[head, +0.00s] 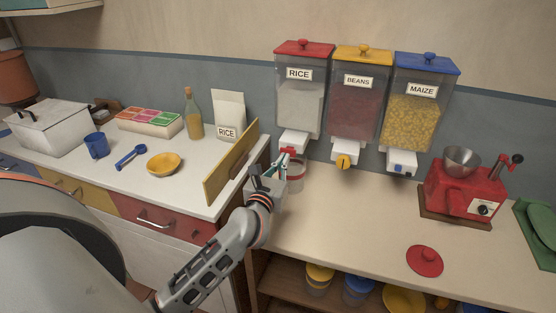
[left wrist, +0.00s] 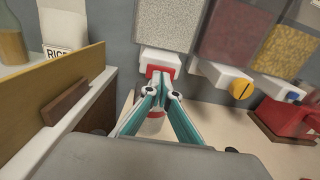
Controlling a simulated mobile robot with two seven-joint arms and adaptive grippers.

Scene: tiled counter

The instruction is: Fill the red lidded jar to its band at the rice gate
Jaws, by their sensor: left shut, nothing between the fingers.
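The rice dispenser (head: 300,100), with a red lid and white rice, hangs on the wall. Its white outlet has a red gate (head: 288,150), also in the left wrist view (left wrist: 160,70). A clear jar with a red band (head: 297,178) stands on the counter below the outlet, partly hidden by my gripper; it shows between the fingers in the left wrist view (left wrist: 155,124). I cannot tell its rice level. The red lid (head: 425,261) lies on the counter at right. My left gripper (head: 284,160) is shut and empty, its tips at the red gate; contact is unclear. My right gripper is out of view.
Beans (head: 356,110) and maize (head: 416,120) dispensers hang to the right. An upright wooden board (head: 231,162) stands close left of my gripper. A red grinder (head: 464,190) stands at right. Counter between jar and lid is clear.

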